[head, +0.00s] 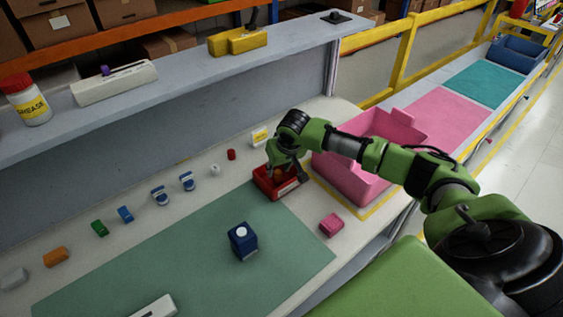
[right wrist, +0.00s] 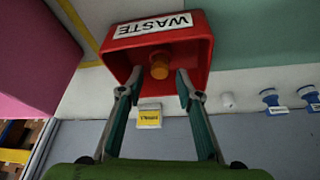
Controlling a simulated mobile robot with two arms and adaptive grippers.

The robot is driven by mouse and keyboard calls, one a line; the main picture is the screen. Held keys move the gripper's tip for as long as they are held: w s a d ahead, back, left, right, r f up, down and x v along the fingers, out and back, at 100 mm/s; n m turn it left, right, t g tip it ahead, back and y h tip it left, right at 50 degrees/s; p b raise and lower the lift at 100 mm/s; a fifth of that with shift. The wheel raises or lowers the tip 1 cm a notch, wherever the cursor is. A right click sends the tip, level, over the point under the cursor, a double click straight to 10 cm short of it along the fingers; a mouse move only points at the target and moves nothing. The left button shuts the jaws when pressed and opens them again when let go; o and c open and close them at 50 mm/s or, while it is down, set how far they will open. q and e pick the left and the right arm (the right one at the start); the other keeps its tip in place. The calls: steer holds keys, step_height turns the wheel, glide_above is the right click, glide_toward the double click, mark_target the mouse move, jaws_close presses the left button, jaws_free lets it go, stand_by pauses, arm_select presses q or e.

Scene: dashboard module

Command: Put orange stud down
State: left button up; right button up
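The orange stud (right wrist: 159,66) is inside the red waste bin (right wrist: 196,52), near its middle; whether it touches the floor of the bin I cannot tell. In the head view the red bin (head: 286,188) stands at the back right corner of the green mat. My right gripper (right wrist: 159,80) points into the bin, its two fingers spread on either side of the stud with gaps. It also shows from above the bin in the head view (head: 284,171), where it partly covers the inside. My left gripper is not in view.
A pink crate (head: 365,180) stands close right of the bin. A pink block (head: 331,225) and a blue box (head: 243,243) are in front. A small yellow-labelled sign (head: 260,136) and a red cylinder (head: 231,154) are behind. The green mat (head: 170,250) is mostly clear.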

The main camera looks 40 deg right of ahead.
steer(key=b+v, duration=0.1)
steer(key=v, duration=1.1)
